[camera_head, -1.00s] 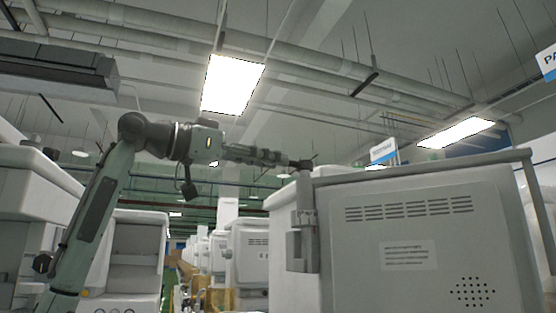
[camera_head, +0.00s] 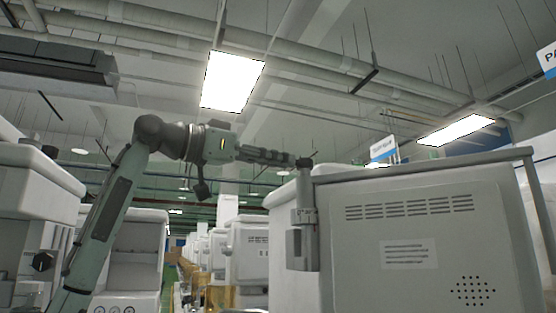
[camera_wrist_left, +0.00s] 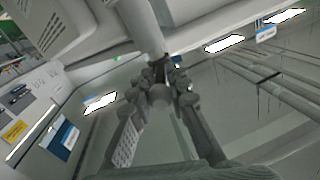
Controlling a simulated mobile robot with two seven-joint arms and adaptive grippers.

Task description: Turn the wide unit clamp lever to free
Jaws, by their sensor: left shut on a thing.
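The wide white unit (camera_head: 430,240) fills the right of the head view, with vents and a label on its panel. A grey clamp post (camera_head: 304,195) stands upright at its left edge, with a bracket (camera_head: 298,245) lower down. My left gripper (camera_head: 298,162) reaches in from the left, roughly level, and is shut at the top of this post. The dark lever there is mostly hidden by the fingers. In the left wrist view my fingers (camera_wrist_left: 164,68) close around a small dark part at the end of the grey post (camera_wrist_left: 140,25). My right gripper is not in view.
A grey rail (camera_head: 430,167) runs along the unit's top edge. Other white carts stand at the left (camera_head: 135,250) and in a row behind (camera_head: 248,250). Ceiling pipes and lamps are overhead. The space above the unit is clear.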

